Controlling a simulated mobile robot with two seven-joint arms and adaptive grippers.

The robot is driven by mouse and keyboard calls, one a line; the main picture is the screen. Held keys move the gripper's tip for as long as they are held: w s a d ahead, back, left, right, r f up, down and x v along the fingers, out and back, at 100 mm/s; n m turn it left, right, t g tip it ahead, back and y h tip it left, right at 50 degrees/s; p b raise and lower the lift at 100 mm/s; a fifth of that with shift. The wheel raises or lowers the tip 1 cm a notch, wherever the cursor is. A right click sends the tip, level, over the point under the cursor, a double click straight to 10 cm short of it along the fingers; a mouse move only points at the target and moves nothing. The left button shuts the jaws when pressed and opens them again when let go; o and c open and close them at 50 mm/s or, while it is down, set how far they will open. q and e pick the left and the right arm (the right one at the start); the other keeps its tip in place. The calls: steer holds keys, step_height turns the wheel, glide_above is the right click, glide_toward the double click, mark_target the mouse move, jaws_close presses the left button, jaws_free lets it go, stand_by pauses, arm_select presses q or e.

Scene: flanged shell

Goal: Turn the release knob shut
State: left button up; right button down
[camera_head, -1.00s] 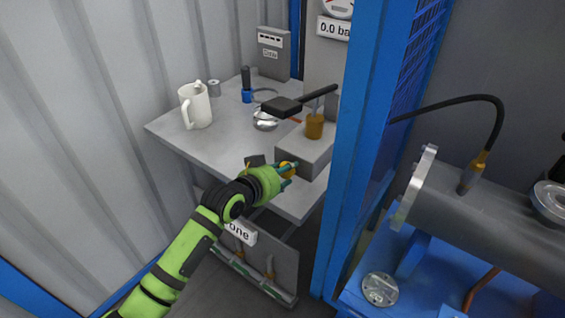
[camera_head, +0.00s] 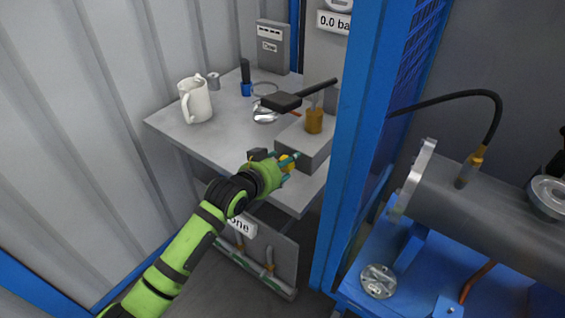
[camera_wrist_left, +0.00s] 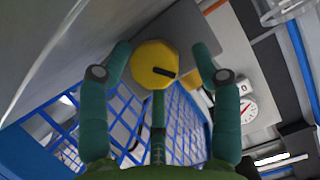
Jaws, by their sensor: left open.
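The release knob is a round yellow knob with a dark pointer mark (camera_wrist_left: 156,65). In the left wrist view it sits between the two green fingers of my left gripper (camera_wrist_left: 158,62), one on each side. In the head view my left gripper (camera_head: 290,164) is at the front of a grey block (camera_head: 302,150) on the bench, and a bit of the yellow knob (camera_head: 287,162) shows between its fingers. The fingers are spread, and I cannot tell whether either touches the knob. My right gripper is not in view.
A blue post (camera_head: 345,150) stands close on the right. A gauge (camera_wrist_left: 248,108) shows in the left wrist view.

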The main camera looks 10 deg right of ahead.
arm_select(q)
steer(key=shift+s+f, duration=0.1)
steer(key=shift+f, duration=0.05)
steer(key=shift+s+a+r, duration=0.2)
steer(key=shift+s+a, duration=0.1)
steer(key=v, duration=0.7)
steer(key=shift+r, duration=0.15)
